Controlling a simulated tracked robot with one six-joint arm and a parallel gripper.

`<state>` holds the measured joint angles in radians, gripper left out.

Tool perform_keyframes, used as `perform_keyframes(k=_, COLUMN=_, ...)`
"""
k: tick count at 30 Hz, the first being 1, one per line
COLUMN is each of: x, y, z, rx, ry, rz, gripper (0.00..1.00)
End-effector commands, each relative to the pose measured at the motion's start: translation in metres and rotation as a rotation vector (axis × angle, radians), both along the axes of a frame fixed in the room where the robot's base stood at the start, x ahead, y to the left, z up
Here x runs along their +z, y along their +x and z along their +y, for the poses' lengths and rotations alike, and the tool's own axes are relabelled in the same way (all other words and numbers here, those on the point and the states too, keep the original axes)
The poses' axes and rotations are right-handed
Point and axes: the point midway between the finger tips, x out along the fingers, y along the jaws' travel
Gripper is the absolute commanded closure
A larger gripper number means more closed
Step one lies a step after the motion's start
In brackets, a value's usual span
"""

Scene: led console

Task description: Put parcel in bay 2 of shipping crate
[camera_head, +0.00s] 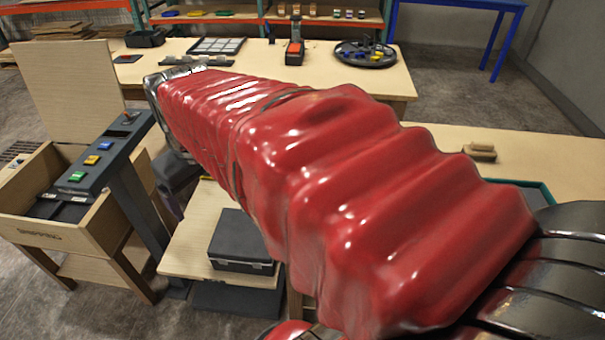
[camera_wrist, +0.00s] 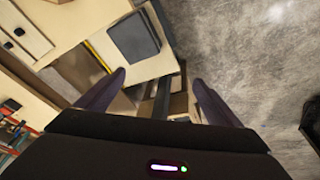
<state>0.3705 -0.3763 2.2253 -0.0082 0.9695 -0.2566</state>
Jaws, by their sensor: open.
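The wooden shipping crate (camera_head: 75,240) stands at the left in the head view, its lid raised and lettering on its front. A dark console with coloured buttons crosses over it and hides much of its inside, so I cannot tell which bay is which. I cannot make out a parcel for certain in either view. My gripper (camera_wrist: 158,84) is open in the wrist view, its two dark fingers apart with nothing held between them. In the head view my red arm hides most of it.
The button console (camera_head: 97,160) stands on a dark post beside the crate. A dark case (camera_head: 240,242) sits on a low wooden surface. The back table holds a black round tray (camera_head: 366,54), a red-and-black device (camera_head: 295,48) and a grid tray (camera_head: 216,46). Bare floor lies at the right.

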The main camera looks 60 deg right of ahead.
Motion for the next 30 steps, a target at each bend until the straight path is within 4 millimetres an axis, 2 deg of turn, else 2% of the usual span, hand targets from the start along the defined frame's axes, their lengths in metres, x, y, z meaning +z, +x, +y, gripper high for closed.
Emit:
perform_keyframes(k=1, x=-0.003, y=0.003, z=-0.018, rx=-0.019, ry=0.001, rz=0.02, gripper=0.09)
perform_keyframes(k=7, x=-0.013, y=0.008, z=-0.086, rx=-0.062, ry=0.006, rz=0.089, gripper=0.09)
perform_keyframes(k=14, x=-0.033, y=-0.003, z=-0.169, rx=-0.108, ry=0.031, rz=0.161, gripper=0.09)
perform_keyframes(k=20, x=-0.057, y=-0.028, z=-0.241, rx=-0.147, ry=0.067, rz=0.215, gripper=0.09)
perform_keyframes(k=24, x=-0.078, y=-0.054, z=-0.29, rx=-0.172, ry=0.097, rz=0.247, gripper=0.09)
perform_keyframes(k=27, x=-0.094, y=-0.075, z=-0.32, rx=-0.186, ry=0.121, rz=0.266, gripper=0.09)
perform_keyframes(k=30, x=-0.106, y=-0.093, z=-0.342, rx=-0.197, ry=0.14, rz=0.278, gripper=0.09)
